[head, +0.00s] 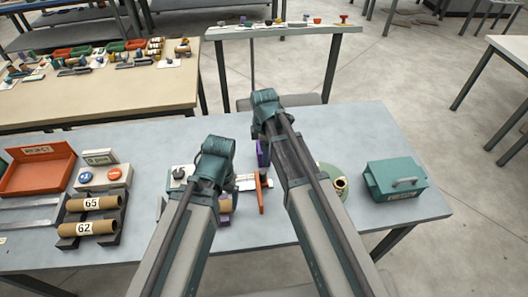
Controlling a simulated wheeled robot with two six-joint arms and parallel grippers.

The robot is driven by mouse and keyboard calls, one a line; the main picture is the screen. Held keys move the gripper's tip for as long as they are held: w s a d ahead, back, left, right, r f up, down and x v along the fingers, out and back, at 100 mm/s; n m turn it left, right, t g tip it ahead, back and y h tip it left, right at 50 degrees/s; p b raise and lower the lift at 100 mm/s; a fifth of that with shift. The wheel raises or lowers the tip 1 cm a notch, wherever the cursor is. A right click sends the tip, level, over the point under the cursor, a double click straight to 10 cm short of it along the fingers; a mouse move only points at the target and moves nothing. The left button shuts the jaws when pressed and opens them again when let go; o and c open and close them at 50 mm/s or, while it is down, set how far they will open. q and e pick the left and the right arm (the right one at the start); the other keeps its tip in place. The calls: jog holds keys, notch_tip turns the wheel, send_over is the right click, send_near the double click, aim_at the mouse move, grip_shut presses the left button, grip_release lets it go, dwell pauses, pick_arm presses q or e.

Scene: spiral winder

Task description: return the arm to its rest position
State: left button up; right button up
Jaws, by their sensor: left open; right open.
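My two arms reach forward from the bottom edge over the grey-blue table (365,130). My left gripper (228,182) is over the middle of the table, beside the white and orange parts of a winder (262,190). My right gripper (263,128) is farther forward, near the table's back edge and a purple piece (262,153). Both grippers are open and appear empty, but their fingers are largely hidden by the arm links. The arms cover much of the winder. No marked rest place shows.
Left on the table are an orange tray (38,170), a button box (103,177) and a rack with cardboard tubes (93,203) labelled 65 and 62. Other tables stand behind.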

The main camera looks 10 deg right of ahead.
pick_arm(q)
notch_tip(320, 180, up, 2)
jog(key=shift+p, duration=0.5)
pick_arm(e)
notch_tip(320, 180, up, 2)
pick_arm(q)
notch_tip(320, 180, down, 3)
jog(key=b, duration=0.3)
pick_arm(e)
jog(key=s+a+f+m, duration=0.1)
jog(key=s+m, duration=0.6)
jog(key=s, duration=0.1)
jog(key=s+a+f+m+h, duration=0.1)
jog(key=s+a+f+m, duration=0.1)
jog(key=s+m, duration=0.5)
jog(key=shift+s, duration=0.8)
pick_arm(q)
jog(key=shift+d, duration=0.1)
pick_arm(e)
jog(key=shift+d, duration=0.1)
